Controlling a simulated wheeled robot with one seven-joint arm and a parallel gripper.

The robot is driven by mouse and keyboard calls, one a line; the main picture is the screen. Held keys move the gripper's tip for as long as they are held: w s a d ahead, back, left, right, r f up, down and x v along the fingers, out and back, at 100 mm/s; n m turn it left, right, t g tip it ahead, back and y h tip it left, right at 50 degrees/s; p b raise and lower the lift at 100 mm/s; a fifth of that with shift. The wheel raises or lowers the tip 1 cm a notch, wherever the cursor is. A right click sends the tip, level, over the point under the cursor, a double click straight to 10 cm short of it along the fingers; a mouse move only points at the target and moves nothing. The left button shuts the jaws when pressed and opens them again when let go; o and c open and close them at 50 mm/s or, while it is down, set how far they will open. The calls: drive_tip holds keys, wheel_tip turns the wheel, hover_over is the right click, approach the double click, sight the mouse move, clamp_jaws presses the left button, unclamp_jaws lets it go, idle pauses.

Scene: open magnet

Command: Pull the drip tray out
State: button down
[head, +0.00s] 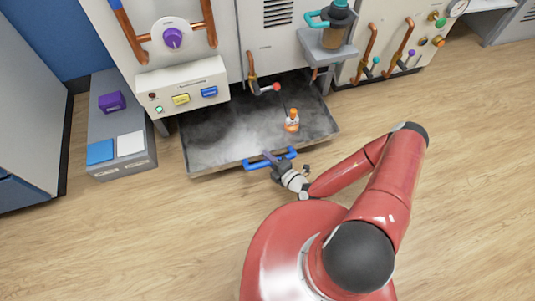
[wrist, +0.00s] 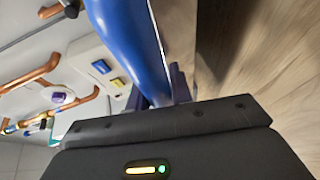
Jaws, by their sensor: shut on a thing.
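The drip tray (head: 225,145) is a wide, shallow grey tray at floor level, standing out from under the white cabinet. Its blue bar handle (head: 256,164) is on the front edge. My gripper (head: 272,160) is at the handle and shut on it. In the wrist view the blue handle (wrist: 128,45) runs up close from between the dark fingers (wrist: 158,100). An orange-and-white bottle (head: 292,121) stands upright in the tray toward the right. The tray's back end is hidden under the cabinet.
A copper spout with a red knob (head: 276,87) hangs over the tray. A low grey unit (head: 122,165) with a purple block (head: 111,102) stands at the left. A bracket holds a teal-handled canister (head: 338,25) at the right. The wooden floor before the tray is clear except for my base.

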drive_tip(key=c, duration=1.3)
unclamp_jaws()
drive_tip(key=shift+o, duration=0.2)
drive_tip(key=v, duration=0.7)
drive_tip(key=shift+s+d, duration=0.25)
drive_tip(key=shift+s, duration=0.05)
drive_tip(key=shift+r, duration=0.15)
